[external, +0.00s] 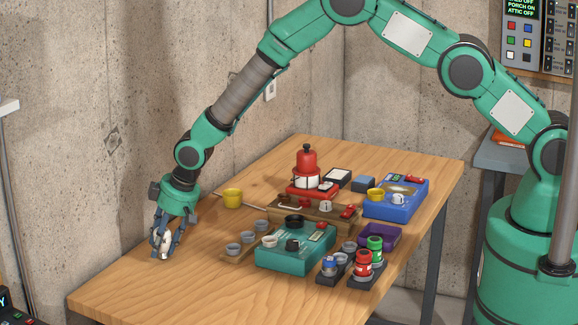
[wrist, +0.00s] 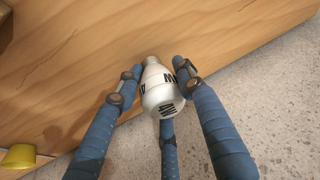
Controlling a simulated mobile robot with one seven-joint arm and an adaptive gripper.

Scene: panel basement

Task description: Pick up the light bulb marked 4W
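A white light bulb (wrist: 162,91) with black markings, "4W" among them, sits between the three blue fingers of my gripper (wrist: 157,82) in the wrist view. Its rounded end faces the camera and its narrow neck points away. The fingers close in on its sides, and the right finger covers part of the lettering. In the external view my gripper (external: 163,243) points down at the left end of the wooden table (external: 120,285), with the pale bulb (external: 163,245) partly hidden among the fingers. I cannot tell whether the bulb touches the table.
A teal box (external: 290,257), grey cups on a wooden tray (external: 245,250), a red lantern (external: 307,165) and a blue box (external: 405,205) crowd the middle and right. The table's left end is clear; a concrete wall stands behind.

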